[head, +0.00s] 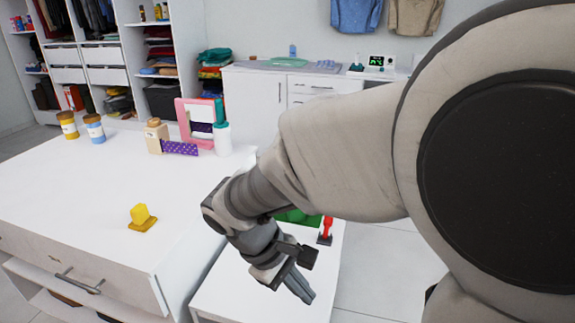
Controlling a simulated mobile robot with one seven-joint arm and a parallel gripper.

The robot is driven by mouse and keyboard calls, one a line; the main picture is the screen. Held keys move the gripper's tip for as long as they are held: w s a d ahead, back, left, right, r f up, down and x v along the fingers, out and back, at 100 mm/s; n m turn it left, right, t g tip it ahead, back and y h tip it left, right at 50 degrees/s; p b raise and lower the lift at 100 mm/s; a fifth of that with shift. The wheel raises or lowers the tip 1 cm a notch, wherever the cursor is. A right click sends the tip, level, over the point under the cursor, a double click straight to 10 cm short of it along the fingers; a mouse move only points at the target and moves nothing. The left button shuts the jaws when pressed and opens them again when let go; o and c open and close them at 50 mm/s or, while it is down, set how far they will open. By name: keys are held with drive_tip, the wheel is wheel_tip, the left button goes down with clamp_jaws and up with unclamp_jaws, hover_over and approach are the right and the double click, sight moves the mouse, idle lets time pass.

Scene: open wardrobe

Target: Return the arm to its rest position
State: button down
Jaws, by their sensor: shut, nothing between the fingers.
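My arm reaches across the right half of the head view, from the large shoulder at the right edge down to the wrist at the lower middle. My gripper (301,289) hangs at the lower middle, over the low white bench (235,290). Its dark fingers are together, pointing down and right, with nothing held. My arm hides part of the bench, the far counter and the floor.
A white table (60,190) fills the left, with a yellow object (141,216), jars (95,129), a pink frame (183,115) and a white bottle (222,138). A red-handled item (326,228) and a green item (297,216) are near my wrist. Floor (385,270) is clear at right.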

drive_tip(key=s+d+r+m+t+y, duration=0.5)
drive_tip(key=s+d+r+m+y, duration=0.15)
drive_tip(key=d+r+m, duration=0.4)
wheel_tip(320, 180, up, 22)
drive_tip(key=s+p, duration=0.1)
drive_tip(key=p, duration=2)
drive_tip(key=shift+d+f+h, duration=0.2)
drive_tip(key=shift+d+h, duration=0.1)
drive_tip(key=shift+h, duration=0.15)
